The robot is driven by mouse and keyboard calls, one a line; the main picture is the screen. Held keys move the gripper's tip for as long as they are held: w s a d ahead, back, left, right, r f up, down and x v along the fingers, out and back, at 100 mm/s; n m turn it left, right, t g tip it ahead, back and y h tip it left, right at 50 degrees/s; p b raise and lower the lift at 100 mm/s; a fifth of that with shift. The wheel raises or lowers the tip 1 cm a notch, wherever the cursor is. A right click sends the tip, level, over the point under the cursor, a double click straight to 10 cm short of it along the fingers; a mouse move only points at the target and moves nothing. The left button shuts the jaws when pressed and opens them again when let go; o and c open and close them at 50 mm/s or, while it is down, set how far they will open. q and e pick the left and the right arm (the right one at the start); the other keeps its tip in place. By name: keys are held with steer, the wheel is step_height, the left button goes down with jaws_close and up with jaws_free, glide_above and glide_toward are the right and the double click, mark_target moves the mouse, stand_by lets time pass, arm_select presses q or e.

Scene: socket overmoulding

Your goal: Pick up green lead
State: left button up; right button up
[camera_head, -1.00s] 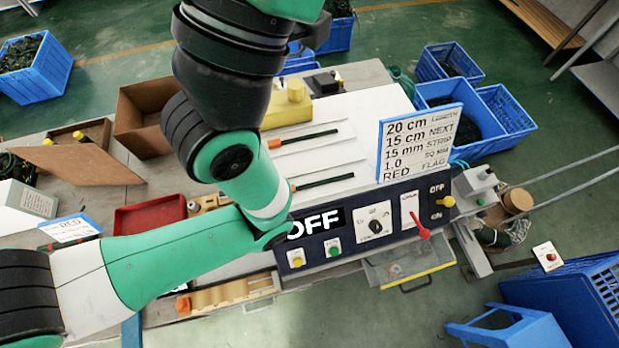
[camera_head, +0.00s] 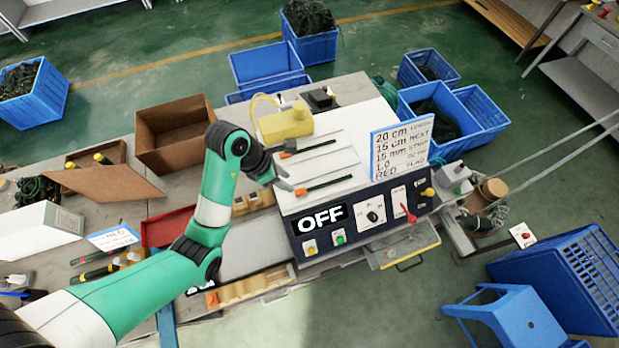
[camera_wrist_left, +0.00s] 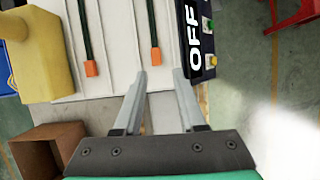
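Two dark green leads with orange ends lie on the white top of the machine. In the head view the far one (camera_head: 317,146) and the near one (camera_head: 329,183) lie roughly parallel; they also show in the left wrist view, the far one (camera_wrist_left: 85,30) and the near one (camera_wrist_left: 153,25). My left gripper (camera_head: 287,169) is at the left edge of the machine top, by the leads' orange ends. In the left wrist view its fingers (camera_wrist_left: 160,72) are apart and empty, just short of the near lead's orange end. My right gripper is not in view.
A yellow block-shaped device (camera_head: 287,123) stands behind the leads. A sign (camera_head: 403,150) stands at the right of the machine top, above the OFF panel (camera_head: 323,218). A brown box (camera_head: 172,150) and red tray (camera_head: 160,230) lie left.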

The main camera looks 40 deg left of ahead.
arm_select(q)
steer(key=a+r, duration=0.1)
steer(key=b, duration=0.8)
glide_above(299, 191)
steer(key=s+a, duration=0.1)
steer(key=s, duration=0.1)
steer(key=shift+n, duration=0.3)
step_height(299, 191, down, 6)
steer(key=shift+f, duration=0.15)
steer(key=shift+w, duration=0.1)
steer(key=x, duration=0.4)
steer(key=shift+s+f, duration=0.15)
steer(key=shift+s, duration=0.2)
steer(key=shift+w+f, duration=0.25)
steer(key=shift+f, duration=0.1)
jaws_close()
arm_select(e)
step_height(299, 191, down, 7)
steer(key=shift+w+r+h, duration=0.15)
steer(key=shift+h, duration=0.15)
